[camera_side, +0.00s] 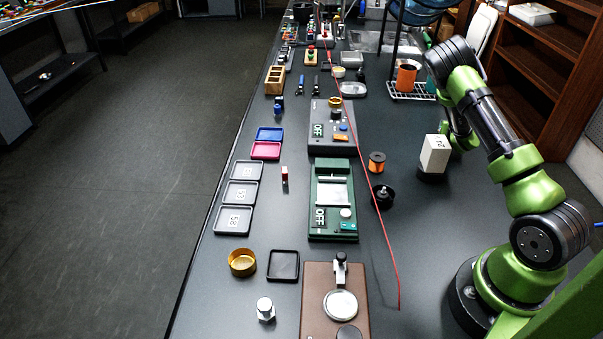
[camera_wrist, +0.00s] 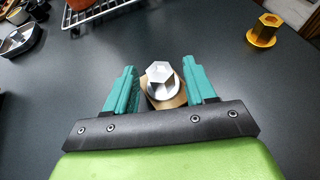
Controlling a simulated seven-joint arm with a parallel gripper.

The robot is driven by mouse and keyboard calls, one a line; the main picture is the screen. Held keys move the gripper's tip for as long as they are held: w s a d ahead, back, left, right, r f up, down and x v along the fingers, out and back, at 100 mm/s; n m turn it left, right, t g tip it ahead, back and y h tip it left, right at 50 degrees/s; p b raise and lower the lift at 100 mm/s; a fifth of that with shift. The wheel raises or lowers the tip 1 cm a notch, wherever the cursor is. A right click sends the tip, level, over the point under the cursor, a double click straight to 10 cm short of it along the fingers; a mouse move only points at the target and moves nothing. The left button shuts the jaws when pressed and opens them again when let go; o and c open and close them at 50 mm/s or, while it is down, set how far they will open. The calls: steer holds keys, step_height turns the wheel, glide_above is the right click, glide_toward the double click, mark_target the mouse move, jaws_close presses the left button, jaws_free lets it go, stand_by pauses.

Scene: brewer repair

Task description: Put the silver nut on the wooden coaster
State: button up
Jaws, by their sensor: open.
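The silver nut (camera_wrist: 160,80), with a hexagonal top and a round flange, is between my gripper's two teal fingers in the wrist view. My gripper (camera_wrist: 161,84) is open, with a gap visible at the left finger; the right finger is close to the nut. A tan surface (camera_wrist: 173,102), which looks like the wooden coaster, shows under and around the nut. The nut appears to rest on it, though its underside is hidden. In the side view I cannot make out the fingertips, this nut or the coaster behind the white block (camera_side: 435,155).
A gold hex nut (camera_wrist: 264,30) stands to the right in the wrist view. A wire rack (camera_wrist: 93,10) with an orange cup (camera_side: 406,77) is beyond. Another silver hex piece (camera_side: 265,310) stands at the near left of the table. Bare black table surrounds my gripper.

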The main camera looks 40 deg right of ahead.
steer(key=v, duration=0.5)
steer(key=shift+s+a+r, duration=0.1)
steer(key=shift+a+r, duration=0.1)
step_height(320, 180, up, 7)
steer(key=w+a+r+m+y, duration=0.2)
steer(key=a+m+y, duration=0.2)
steer(key=a+m, duration=0.55)
steer(key=w+a+r+m+y, duration=0.2)
steer(key=a+r+m+y, duration=0.1)
steer(key=a+m, duration=0.65)
steer(key=s+a+r+m+y, duration=0.2)
steer(key=s+a+r+m, duration=0.1)
steer(key=a, duration=0.5)
steer(key=s+a+r+m+y, duration=0.2)
steer(key=s+a, duration=0.3)
steer(key=a, duration=0.3)
steer(key=s+a+r+m+y, duration=0.2)
steer(key=s+a+r+m, duration=0.2)
steer(key=a, duration=0.4)
steer(key=shift+a+y, duration=0.3)
